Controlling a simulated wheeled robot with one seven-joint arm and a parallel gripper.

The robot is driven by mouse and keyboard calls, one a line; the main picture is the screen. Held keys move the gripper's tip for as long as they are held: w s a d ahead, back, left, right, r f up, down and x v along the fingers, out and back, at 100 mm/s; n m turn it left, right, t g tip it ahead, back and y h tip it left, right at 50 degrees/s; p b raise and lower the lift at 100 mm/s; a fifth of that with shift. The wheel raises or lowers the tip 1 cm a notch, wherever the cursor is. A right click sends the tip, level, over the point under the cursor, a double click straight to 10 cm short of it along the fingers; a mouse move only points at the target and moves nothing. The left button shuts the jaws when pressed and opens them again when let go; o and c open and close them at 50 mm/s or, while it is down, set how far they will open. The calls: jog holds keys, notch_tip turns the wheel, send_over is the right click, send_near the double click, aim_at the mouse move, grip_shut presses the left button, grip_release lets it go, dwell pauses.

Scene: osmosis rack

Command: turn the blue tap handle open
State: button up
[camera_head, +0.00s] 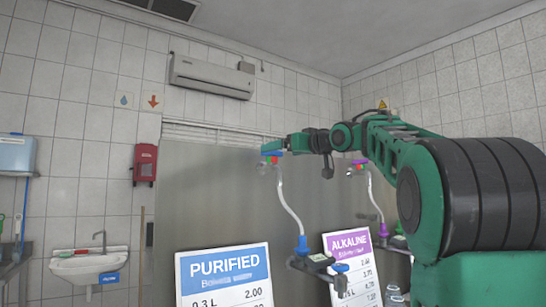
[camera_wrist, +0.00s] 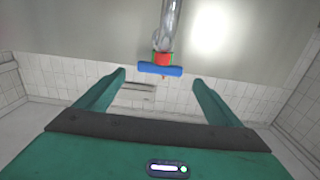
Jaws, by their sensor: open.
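The blue tap handle (camera_wrist: 160,69) is a short bar on a red and green fitting at the end of a metal tap. In the wrist view it lies crosswise, in line with the gap between my fingertips. My gripper (camera_wrist: 160,77) is open, with one green finger on each side and clear space between each finger and the handle. In the head view the blue handle (camera_head: 272,153) is small, at the top of the tap above the PURIFIED sign, and my gripper (camera_head: 273,145) is right at it. I cannot tell the exact depth between them.
A PURIFIED sign (camera_head: 224,278) and an ALKALINE sign (camera_head: 353,268) stand below. A second tap with a purple handle (camera_head: 359,162) is to the right, close to my arm. A grey panel (camera_head: 215,190) is behind. A sink (camera_head: 90,265) is at the left.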

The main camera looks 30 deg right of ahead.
aim_at(272, 154)
jog(key=shift+w, duration=2.2)
jog(key=shift+a, duration=0.1)
jog(key=c, duration=1)
